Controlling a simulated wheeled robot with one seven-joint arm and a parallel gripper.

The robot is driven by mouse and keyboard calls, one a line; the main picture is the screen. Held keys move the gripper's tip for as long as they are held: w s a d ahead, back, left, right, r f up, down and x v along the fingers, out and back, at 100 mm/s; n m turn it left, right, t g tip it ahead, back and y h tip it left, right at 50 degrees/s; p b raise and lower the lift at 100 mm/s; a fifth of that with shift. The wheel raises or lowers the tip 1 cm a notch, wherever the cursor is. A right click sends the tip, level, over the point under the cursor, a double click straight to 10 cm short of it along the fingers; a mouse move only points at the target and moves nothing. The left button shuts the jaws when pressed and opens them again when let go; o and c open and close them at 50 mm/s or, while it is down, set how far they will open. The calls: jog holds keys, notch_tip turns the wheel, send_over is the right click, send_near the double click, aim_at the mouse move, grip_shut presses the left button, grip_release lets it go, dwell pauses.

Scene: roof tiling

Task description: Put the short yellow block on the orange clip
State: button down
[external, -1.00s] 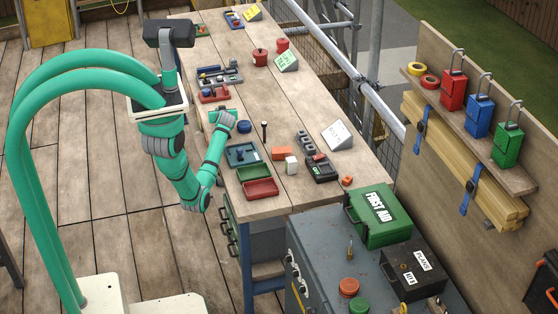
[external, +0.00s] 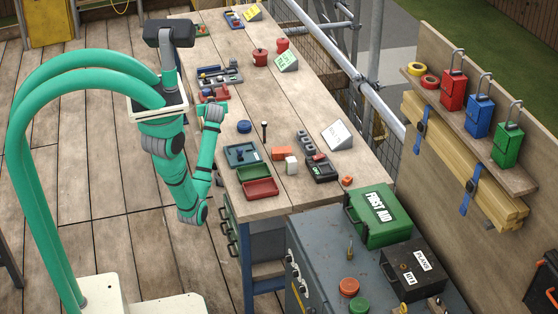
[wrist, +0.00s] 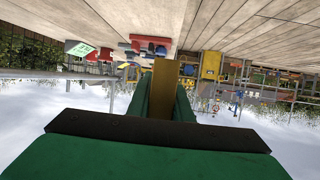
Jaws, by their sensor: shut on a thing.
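My gripper (external: 213,112) is over the left edge of the long workbench, beside the red tray. In the wrist view my gripper (wrist: 162,100) is shut on a yellow-brown block, the short yellow block (wrist: 162,88), which stands out between the green fingers. The block cannot be made out in the external view. I cannot tell for sure which thing is the orange clip; an orange piece (external: 281,153) lies mid-bench and a small orange piece (external: 347,180) lies near the bench's right edge.
A red tray (external: 222,98) and a grey tray (external: 232,78) are close to my gripper. A blue round piece (external: 244,127), an upright dark pin (external: 264,132) and open teal, green and red boxes (external: 261,188) lie nearer the front. The bench middle (external: 265,95) is mostly clear.

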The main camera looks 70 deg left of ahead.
jog(key=shift+s+d+r, duration=0.15)
jog(key=shift+d, duration=0.25)
jog(key=m+t+h, duration=0.4)
jog(key=m+t, duration=0.4)
send_over(282, 153)
jog(key=w+a, duration=0.3)
jog(key=a, duration=0.2)
notch_tip(282, 153, down, 4)
jog(key=shift+d+f, duration=0.1)
jog(key=shift+f, duration=2.25)
jog(key=shift+f, duration=0.15)
jog(key=c, duration=1.6)
grip_release()
